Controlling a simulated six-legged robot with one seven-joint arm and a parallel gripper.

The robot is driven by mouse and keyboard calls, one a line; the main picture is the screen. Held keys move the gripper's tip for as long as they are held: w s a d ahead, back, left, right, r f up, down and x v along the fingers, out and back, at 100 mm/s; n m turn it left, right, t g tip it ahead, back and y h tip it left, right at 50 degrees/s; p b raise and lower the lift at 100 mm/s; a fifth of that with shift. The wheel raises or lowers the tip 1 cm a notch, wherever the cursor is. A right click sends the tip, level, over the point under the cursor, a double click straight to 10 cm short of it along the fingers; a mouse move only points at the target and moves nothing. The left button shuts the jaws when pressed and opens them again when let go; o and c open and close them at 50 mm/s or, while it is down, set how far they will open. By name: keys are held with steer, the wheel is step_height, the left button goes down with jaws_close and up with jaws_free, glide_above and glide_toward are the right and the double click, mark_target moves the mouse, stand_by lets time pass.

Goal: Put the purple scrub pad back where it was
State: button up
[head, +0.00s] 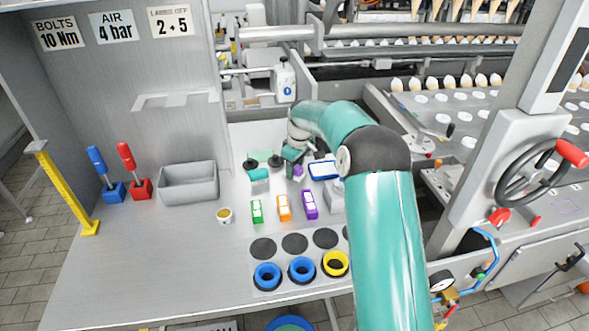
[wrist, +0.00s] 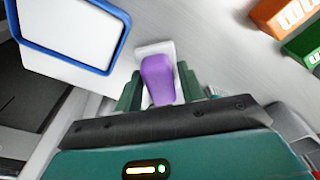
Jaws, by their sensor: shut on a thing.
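The purple scrub pad (wrist: 158,80) is between the two fingers of my gripper (wrist: 160,92) in the wrist view, with a pale whitish piece showing just beyond it. My gripper is shut on it. In the head view, a small bit of the purple pad (head: 298,171) shows beside my gripper (head: 292,172), low over the bench. Most of the fingers are hidden there by my own arm and wrist. I cannot tell whether the pad touches the surface.
Green (head: 257,211), orange (head: 284,207) and purple (head: 309,204) blocks with white patches stand in front. A blue-rimmed white tray (head: 323,170) is close to my gripper's right. The bench's front left is clear.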

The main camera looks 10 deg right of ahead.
mark_target(298, 167)
steer(key=shift+f, duration=0.35)
steer(key=o, duration=0.9)
steer(key=shift+o, duration=0.2)
step_height(298, 167, up, 12)
steer(key=d, duration=0.1)
steer(key=shift+s, duration=0.45)
steer(key=shift+r, duration=0.1)
